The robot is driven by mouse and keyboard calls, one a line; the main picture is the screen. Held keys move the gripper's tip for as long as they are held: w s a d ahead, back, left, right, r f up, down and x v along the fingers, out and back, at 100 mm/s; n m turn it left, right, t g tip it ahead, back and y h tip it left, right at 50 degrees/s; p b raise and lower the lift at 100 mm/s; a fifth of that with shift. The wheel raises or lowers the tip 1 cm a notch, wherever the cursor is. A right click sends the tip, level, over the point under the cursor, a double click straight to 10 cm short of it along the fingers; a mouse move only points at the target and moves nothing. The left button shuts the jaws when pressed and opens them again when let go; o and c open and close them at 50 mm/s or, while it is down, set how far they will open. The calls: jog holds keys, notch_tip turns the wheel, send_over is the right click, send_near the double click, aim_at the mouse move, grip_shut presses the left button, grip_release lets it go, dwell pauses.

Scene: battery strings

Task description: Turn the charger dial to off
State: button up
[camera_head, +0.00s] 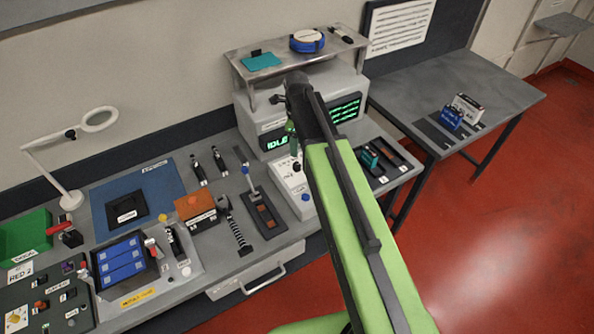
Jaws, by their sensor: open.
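A grey charger-like unit (243,121) with green-lit displays stands at the back of the bench; its left display (274,141) reads "IDLE". A white panel (290,184) sits in front of it, with a small black knob (297,167), possibly the dial, and a blue button (305,197). The knob's pointer setting is too small to read. My gripper (286,106) is open, in front of the unit's face and above the panel in the picture. No contact with the knob is visible. My green arm hides part of the unit and the panel's right side.
A metal shelf (250,70) with a blue roll (307,41) overhangs the unit. Left on the bench are hand tools, an orange-topped box (196,207), a tray of blue cells (122,262) and a magnifier lamp (70,198). A slotted rack (388,160) lies right of my arm.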

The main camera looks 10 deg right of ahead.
aim_at(296, 165)
notch_tip(296, 165, down, 10)
jog(key=b, duration=0.8)
jog(key=shift+f, duration=0.1)
jog(key=c, duration=1.1)
grip_shut()
